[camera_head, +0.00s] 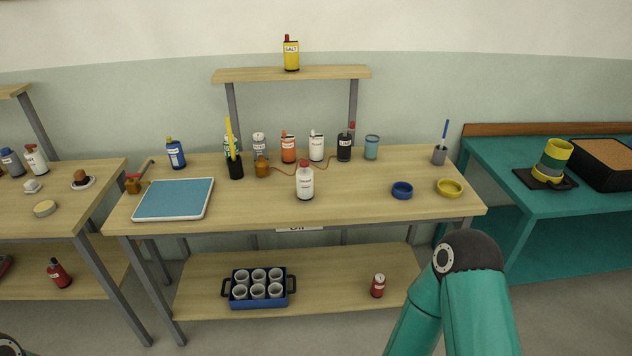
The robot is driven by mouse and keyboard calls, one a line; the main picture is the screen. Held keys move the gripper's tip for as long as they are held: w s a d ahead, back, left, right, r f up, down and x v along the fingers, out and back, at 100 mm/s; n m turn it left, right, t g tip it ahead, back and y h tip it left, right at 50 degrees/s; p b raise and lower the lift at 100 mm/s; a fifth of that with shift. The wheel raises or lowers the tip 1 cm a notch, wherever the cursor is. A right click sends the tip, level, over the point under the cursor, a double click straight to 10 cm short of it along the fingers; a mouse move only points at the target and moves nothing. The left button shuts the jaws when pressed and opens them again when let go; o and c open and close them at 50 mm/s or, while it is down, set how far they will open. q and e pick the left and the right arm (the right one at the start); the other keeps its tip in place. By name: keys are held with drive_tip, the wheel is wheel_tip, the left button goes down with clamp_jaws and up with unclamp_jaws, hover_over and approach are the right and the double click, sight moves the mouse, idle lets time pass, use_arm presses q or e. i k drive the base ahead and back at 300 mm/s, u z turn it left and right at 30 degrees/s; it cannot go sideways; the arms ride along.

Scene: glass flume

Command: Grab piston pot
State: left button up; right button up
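No object carries a readable label saying piston pot, so I cannot tell for sure which one it is. Another brown item (133,186) with a red-tipped rod is at that bench's left end. My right arm shows at the bottom right, but its gripper is out of view. Only a sliver of my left arm shows at bottom left; its gripper is out of view.
The middle bench (330,205) holds a blue tray (174,199), a white bottle (304,182), a blue dish (402,190) and a yellow dish (450,187). Several bottles line its back. A blue crate (259,303) of cups is on its lower shelf. A cork-topped black box (605,166) is far right.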

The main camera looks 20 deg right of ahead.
sight(304, 180)
drive_tip(key=i, duration=0.85)
